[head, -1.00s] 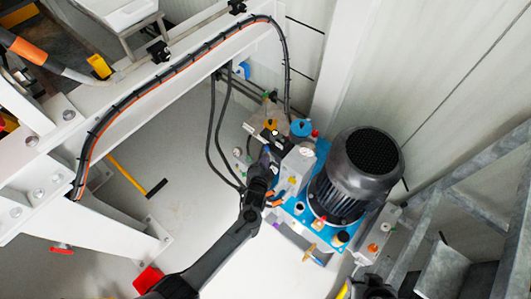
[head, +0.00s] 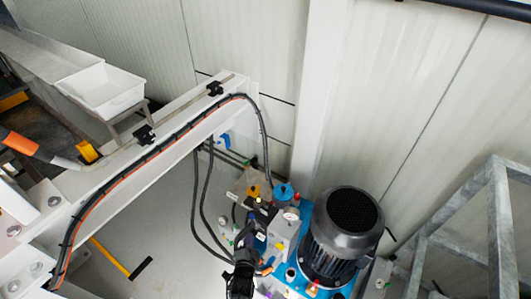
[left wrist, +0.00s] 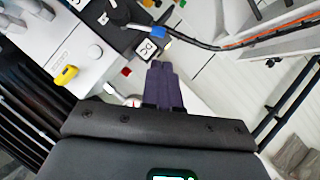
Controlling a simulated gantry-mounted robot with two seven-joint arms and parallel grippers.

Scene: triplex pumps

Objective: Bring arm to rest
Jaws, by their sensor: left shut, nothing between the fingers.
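My left gripper (head: 246,238) comes up from the bottom edge of the head view, beside the pump unit's valve block (head: 283,235). Its two dark fingers are together with nothing between them; whether they touch the block cannot be told. In the left wrist view the closed fingers (left wrist: 162,72) point up the picture, with a white panel to their left. Most of my left arm is below the head view's edge. My right gripper is in neither current view.
A black motor (head: 342,235) stands right of the valve block. A white beam (head: 170,120) with a black-and-orange cable crosses the left side. Dark hoses (head: 196,190) hang near the gripper. A grey metal frame (head: 498,225) stands at right. A white tray (head: 102,90) sits at upper left.

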